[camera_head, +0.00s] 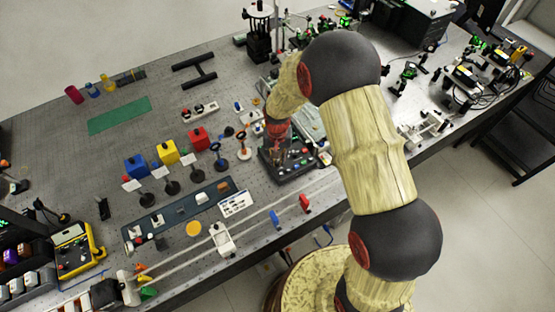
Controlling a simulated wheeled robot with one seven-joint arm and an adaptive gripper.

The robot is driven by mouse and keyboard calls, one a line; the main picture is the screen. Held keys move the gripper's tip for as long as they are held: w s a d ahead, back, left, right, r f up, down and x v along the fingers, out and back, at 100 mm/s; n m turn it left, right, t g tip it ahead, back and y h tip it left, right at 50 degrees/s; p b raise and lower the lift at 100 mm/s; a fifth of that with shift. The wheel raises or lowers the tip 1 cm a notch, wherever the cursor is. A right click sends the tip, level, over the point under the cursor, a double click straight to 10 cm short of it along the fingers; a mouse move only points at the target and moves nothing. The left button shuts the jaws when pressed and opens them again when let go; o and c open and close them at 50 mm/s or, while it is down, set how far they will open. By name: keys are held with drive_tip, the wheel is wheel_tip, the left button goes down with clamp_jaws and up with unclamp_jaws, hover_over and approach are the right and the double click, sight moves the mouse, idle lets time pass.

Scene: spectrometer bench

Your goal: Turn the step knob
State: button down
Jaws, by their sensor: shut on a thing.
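A black control box (293,167) with several small coloured knobs and buttons stands near the front edge of the bench, right of the middle. My gripper (277,142) points down at the back left part of this box. It is small and dark in this view, and it is shut on what I take to be the step knob. My gripper and wrist hide the knob itself, so its angle cannot be read.
My arm covers the bench behind and right of the box. A rail with red and blue holders (305,203) runs along the front edge. Red, yellow and blue cubes (199,138) and several lens stands (218,155) are to the left. A green mat (119,116) lies farther left.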

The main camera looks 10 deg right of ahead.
sight(278, 162)
drive_tip(key=c, duration=1.7)
unclamp_jaws()
drive_tip(key=shift+c, duration=0.2)
wheel_tip(278, 162, up, 12)
